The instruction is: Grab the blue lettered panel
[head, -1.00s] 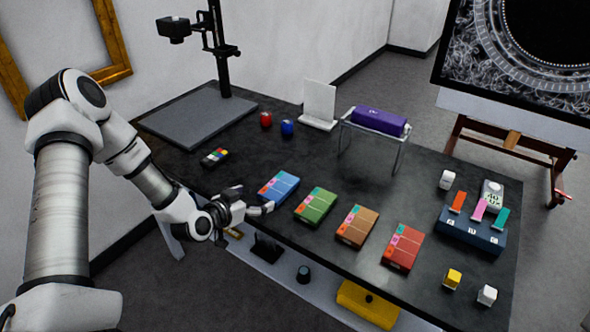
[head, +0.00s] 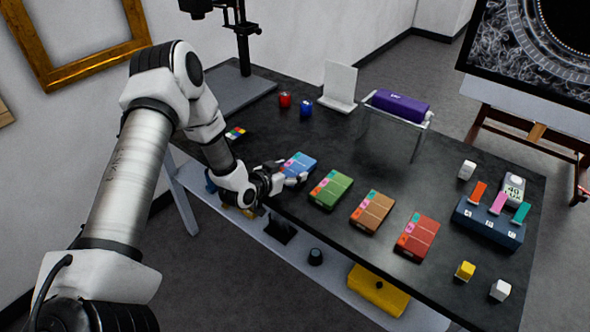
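The blue lettered panel (head: 301,163) lies flat on the dark table, leftmost in a row of coloured panels. It has small coloured labels along its left side. My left gripper (head: 292,174) is at the panel's near left edge, with its fingers apart. One finger is by the panel's left side and the other by its near edge, covering a little of it. I cannot tell whether they touch it. My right gripper is out of view.
Green (head: 331,190), brown (head: 373,211) and red (head: 418,237) panels lie to the right of the blue one. Red (head: 285,100) and blue (head: 306,108) small objects stand behind. A purple case (head: 401,105) rests on a stand. The table's middle is clear.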

